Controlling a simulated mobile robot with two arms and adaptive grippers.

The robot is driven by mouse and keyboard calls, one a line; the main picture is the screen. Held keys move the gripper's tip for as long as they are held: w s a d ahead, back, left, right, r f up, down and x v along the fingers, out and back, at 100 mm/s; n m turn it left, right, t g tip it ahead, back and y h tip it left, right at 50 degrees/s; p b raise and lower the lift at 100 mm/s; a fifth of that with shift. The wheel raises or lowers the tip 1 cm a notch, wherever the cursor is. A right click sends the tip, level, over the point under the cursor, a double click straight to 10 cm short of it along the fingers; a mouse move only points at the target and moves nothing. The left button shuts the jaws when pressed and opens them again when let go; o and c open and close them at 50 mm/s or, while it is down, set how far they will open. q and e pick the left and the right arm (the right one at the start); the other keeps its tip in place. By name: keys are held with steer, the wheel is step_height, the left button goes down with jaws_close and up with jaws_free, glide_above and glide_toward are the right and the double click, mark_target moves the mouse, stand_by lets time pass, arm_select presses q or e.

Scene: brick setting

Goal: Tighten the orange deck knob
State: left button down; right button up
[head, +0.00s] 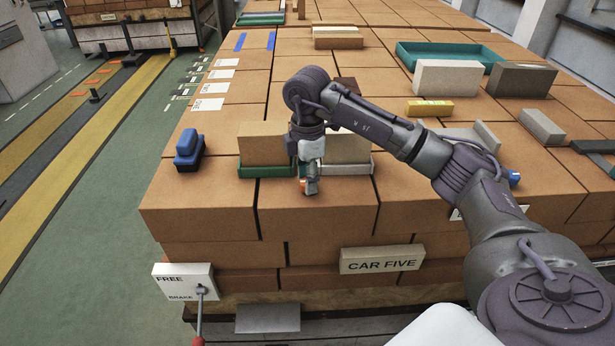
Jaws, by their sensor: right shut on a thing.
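The orange deck knob (311,187) shows as a small orange patch at the tip of my right gripper, low over the front part of the brick deck. My right gripper (308,182) points down and is shut on the knob. The fingers hide most of the knob, so I cannot tell how far it is turned. My left gripper is out of view.
A blue block (188,152) sits to the left. Grey blocks and a yellow block (430,108) lie right. A FREE/BRAKE plate (184,283) with a lever is at the front left edge.

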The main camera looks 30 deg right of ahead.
steer(key=o, duration=1.1)
steer(key=shift+o, duration=0.2)
steer(key=shift+r, duration=0.15)
step_height(320, 180, up, 12)
